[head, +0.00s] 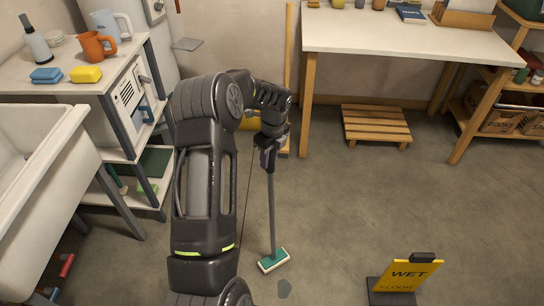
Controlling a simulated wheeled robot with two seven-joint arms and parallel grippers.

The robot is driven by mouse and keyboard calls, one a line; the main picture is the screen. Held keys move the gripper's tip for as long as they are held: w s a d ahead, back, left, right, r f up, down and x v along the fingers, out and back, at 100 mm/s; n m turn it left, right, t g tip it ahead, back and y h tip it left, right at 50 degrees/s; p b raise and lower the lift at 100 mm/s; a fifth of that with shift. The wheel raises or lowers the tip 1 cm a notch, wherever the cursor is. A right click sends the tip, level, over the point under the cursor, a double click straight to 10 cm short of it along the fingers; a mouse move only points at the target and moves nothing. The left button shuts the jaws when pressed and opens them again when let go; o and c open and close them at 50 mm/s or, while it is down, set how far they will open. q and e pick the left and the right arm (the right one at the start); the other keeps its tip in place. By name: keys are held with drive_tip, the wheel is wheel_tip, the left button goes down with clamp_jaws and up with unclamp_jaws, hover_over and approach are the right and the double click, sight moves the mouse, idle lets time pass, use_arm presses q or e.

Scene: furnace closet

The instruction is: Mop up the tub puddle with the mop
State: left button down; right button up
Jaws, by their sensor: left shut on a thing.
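My left arm reaches across the middle of the view, and my left gripper (269,152) is shut on the grey handle of the mop (271,205). The mop stands nearly upright. Its flat green and white head (273,261) is at the floor. A small dark puddle (284,288) lies on the floor just below and right of the mop head in the picture. I see no clear overlap between the head and the puddle. The white tub (75,135) is at the left edge. My right gripper is not in view.
A yellow wet-floor sign (408,275) stands to the right of the puddle. A wooden slatted stool (376,125) is by the white table (410,38). A shelf unit (128,82) stands left. The floor between mop and stool is clear.

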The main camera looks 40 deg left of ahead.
use_arm(q)
drive_tip(key=shift+w+d+r, duration=0.1)
drive_tip(key=shift+w+d, duration=0.1)
drive_tip(key=shift+s+d+r, duration=0.15)
drive_tip(key=shift+s+d, duration=1.25)
drive_tip(key=shift+d, duration=0.1)
drive_tip(key=shift+r+p, duration=1.95)
drive_tip(key=shift+r, duration=0.7)
